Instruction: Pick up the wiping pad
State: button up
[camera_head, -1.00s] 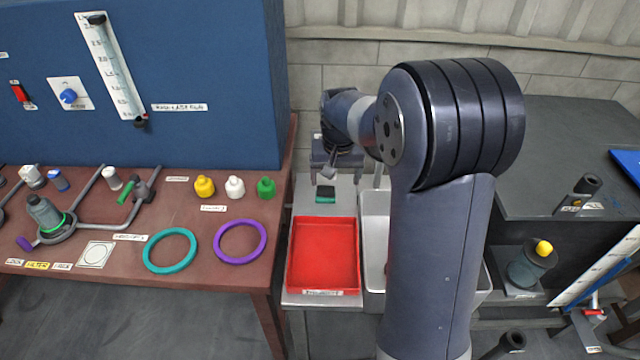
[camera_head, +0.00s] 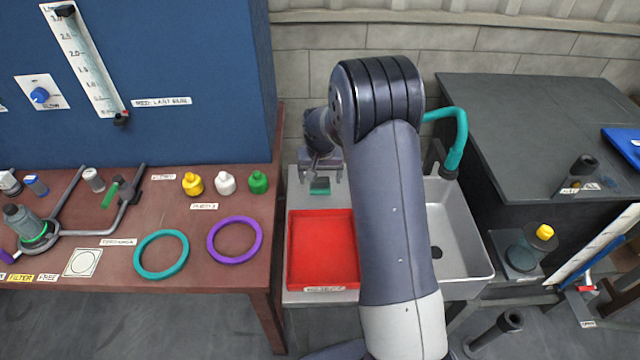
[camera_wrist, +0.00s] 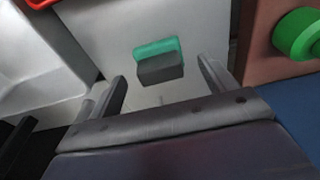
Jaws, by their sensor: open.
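The wiping pad (camera_head: 320,186) is a small green block with a dark grey part, on the pale counter strip behind the red tray. In the wrist view the pad (camera_wrist: 158,50) shows its green base and the dark grey block (camera_wrist: 160,68) in front of it. It lies ahead of my gripper (camera_wrist: 163,80), between the lines of the two fingers. My gripper is open and empty, with its fingers apart on either side. In the head view my gripper (camera_head: 322,172) is over the pad and partly hides it.
A red tray (camera_head: 292,250) sits in front of the pad. A sink (camera_head: 465,235) with a teal tap (camera_head: 460,140) is to the right, partly behind my arm. A brown table (camera_head: 110,200) with yellow, white and green bottles (camera_head: 258,182) is to the left.

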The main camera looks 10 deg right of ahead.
jog(key=shift+w+f, duration=0.15)
jog(key=shift+f, duration=1.2)
jog(key=shift+c, duration=0.2)
jog(key=c, duration=1)
